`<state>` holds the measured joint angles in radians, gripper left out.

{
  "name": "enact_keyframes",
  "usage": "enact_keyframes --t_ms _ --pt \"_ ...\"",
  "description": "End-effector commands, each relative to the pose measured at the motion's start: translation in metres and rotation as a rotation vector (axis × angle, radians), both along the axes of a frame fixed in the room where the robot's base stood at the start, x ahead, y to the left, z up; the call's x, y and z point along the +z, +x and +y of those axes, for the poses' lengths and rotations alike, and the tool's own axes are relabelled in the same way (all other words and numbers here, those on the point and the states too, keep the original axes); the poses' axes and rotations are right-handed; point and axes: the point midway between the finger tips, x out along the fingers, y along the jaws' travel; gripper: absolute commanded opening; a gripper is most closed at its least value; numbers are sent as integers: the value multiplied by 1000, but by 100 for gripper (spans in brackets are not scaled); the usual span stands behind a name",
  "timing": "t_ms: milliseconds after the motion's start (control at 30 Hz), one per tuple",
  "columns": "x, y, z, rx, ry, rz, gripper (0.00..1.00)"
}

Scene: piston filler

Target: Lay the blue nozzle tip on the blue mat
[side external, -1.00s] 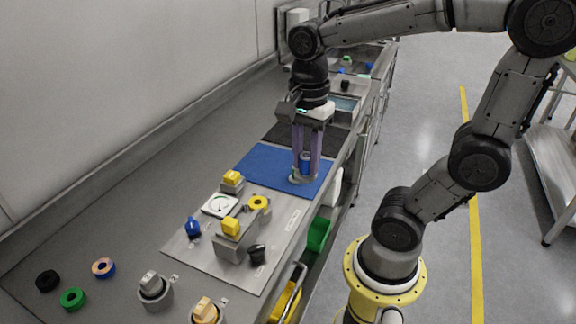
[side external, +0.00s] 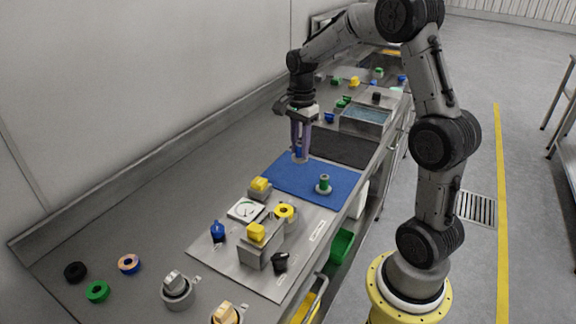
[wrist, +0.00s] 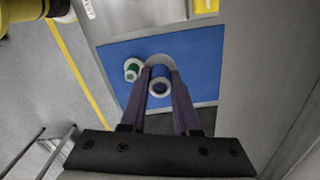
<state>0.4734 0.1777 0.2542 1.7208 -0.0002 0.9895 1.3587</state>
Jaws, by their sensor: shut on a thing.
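The blue nozzle tip (side external: 299,151) is held between the two long purple fingers of my gripper (side external: 301,158). In the wrist view, the blue nozzle tip (wrist: 159,85) sits between the fingertips, with a pale ring at its near end. The blue mat (side external: 318,187) lies flat on the bench, and the held tip shows over its far part in the side view. Whether the tip touches the mat cannot be told. A green nozzle tip (side external: 323,183) stands upright on the mat, right of my gripper; in the wrist view it is close on the left (wrist: 132,69).
A metal panel (side external: 215,258) with yellow-topped blocks, a gauge and a blue knob lies on the near side of the mat. A dark mat (side external: 340,149) adjoins the far side. The mat's near-left part is clear. Loose rings (side external: 97,291) lie at the left.

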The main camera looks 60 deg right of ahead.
Motion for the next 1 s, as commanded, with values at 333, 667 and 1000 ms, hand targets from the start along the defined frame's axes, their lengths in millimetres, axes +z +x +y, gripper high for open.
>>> enact_keyframes --t_ms 333,667,1000 --pt "-51 53 -27 1 0 1 0" --pt "-71 69 -35 1 0 -1 0" --pt "-102 69 -35 1 0 -1 0"
